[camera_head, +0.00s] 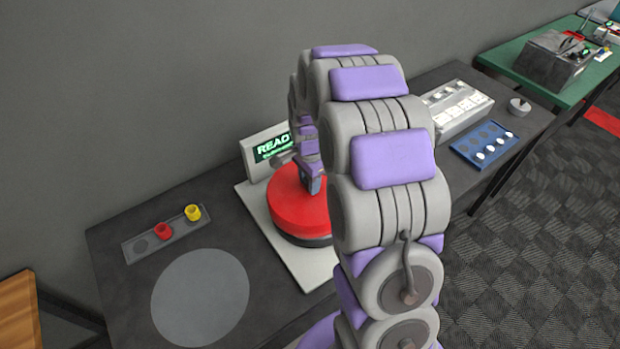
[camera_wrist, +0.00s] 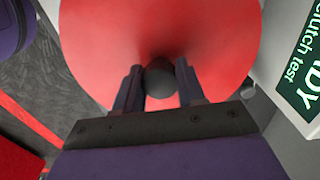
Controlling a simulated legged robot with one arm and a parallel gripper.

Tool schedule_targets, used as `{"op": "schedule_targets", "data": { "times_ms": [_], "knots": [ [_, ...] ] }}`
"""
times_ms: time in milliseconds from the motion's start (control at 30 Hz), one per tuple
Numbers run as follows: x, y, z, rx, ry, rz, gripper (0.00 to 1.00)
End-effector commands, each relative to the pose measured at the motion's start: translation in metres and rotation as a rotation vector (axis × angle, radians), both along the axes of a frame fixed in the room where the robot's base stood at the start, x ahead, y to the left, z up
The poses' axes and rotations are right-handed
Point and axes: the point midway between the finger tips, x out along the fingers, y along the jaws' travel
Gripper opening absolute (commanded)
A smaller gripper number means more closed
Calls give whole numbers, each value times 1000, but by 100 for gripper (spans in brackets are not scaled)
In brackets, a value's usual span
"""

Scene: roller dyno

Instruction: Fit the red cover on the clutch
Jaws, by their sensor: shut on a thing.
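The red cover (camera_head: 292,210) is a round, flat-topped disc on the pale test stand (camera_head: 318,274), partly hidden by my arm. A dark band (camera_head: 312,241), likely the clutch or its base, shows just below the cover's lower edge. I cannot tell whether the cover is fully seated. In the wrist view the red cover (camera_wrist: 215,40) fills the upper middle, with a dark round knob (camera_wrist: 160,80) at its centre. My gripper (camera_wrist: 159,70) has its two fingers on either side of the knob and is shut on it. My gripper (camera_head: 311,182) also shows above the cover in the head view.
A display (camera_head: 268,150) reading "READY" stands behind the cover. A switch box (camera_head: 458,112) and blue tray (camera_head: 468,154) lie right.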

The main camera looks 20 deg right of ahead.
Motion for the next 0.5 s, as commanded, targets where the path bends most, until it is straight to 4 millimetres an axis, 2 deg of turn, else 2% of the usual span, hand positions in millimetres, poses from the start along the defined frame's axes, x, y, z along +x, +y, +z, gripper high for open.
{"op": "schedule_targets", "data": {
  "times_ms": [500],
  "knots": [
    [0, -1, -12, 1, 1, -1, 0]
  ]
}}
